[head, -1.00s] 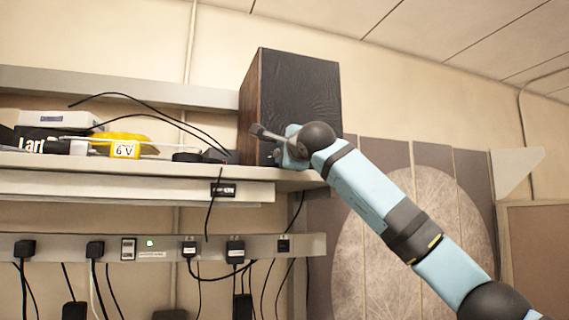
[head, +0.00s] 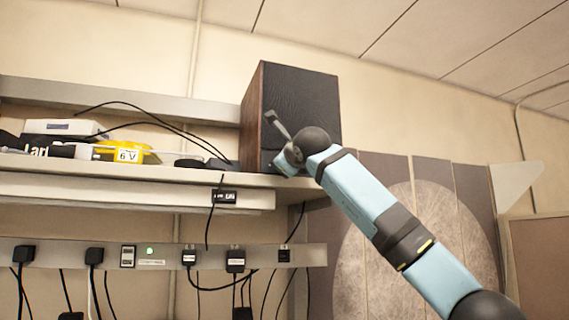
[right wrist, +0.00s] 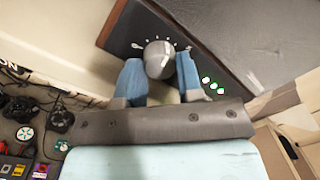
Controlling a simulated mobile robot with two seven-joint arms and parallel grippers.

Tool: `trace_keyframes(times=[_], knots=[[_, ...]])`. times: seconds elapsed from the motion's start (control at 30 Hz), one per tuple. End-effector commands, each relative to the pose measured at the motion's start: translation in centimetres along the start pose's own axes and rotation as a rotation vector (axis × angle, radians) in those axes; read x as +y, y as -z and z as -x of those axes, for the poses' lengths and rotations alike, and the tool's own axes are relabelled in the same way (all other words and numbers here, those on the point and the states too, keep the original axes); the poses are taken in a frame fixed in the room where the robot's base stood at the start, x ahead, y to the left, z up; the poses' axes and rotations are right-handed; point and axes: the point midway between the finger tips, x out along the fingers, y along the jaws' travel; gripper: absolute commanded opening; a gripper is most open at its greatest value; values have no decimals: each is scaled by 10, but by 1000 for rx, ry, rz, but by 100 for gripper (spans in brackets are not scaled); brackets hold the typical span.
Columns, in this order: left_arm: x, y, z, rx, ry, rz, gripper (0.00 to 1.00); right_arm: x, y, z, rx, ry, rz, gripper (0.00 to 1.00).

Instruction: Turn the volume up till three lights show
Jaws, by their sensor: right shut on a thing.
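The speaker (head: 300,95) is a tall dark box with wooden sides, standing at the right end of the shelf. Its round grey volume knob (right wrist: 158,58) shows in the right wrist view, with a pale pointer line and a ring of small marks around it. My right gripper (right wrist: 160,75) is shut on the knob, one blue finger on each side. In the head view the right gripper (head: 283,164) is at the speaker's lower front and hides the knob. Beside the knob, three small lights (right wrist: 213,86) appear lit green. My left gripper is not in view.
The shelf (head: 150,190) holds a yellow 6 V battery (head: 122,154), a white box (head: 62,127) and loose black cables left of the speaker. A power strip (head: 210,257) with several plugs runs below. Free space lies right of the speaker.

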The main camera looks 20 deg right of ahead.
Motion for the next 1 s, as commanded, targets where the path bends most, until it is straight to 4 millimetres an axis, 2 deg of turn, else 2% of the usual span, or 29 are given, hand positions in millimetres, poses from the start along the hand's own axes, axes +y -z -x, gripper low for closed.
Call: trace_keyframes(times=[0.4, 0.43, 0.47, 0.5, 0.8, 0.87, 1.0], knots=[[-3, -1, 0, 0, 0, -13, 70, 0, 0, 0, 1, 0, -7, 10], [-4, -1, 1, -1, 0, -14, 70, 1, 0, 0, 1, 0, -7, 36], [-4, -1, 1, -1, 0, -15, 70, 0, 0, 0, 1, 0, -7, 43], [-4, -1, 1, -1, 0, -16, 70, 0, 0, 0, 1, 0, -7, 44], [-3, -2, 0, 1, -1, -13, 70, 0, 0, 3, 0, 1, -6, 44], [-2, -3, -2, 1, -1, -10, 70, 0, 0, 8, -2, 2, -6, 44], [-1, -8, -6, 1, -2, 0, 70, 2, 2, 31, -2, 3, -4, 44]])
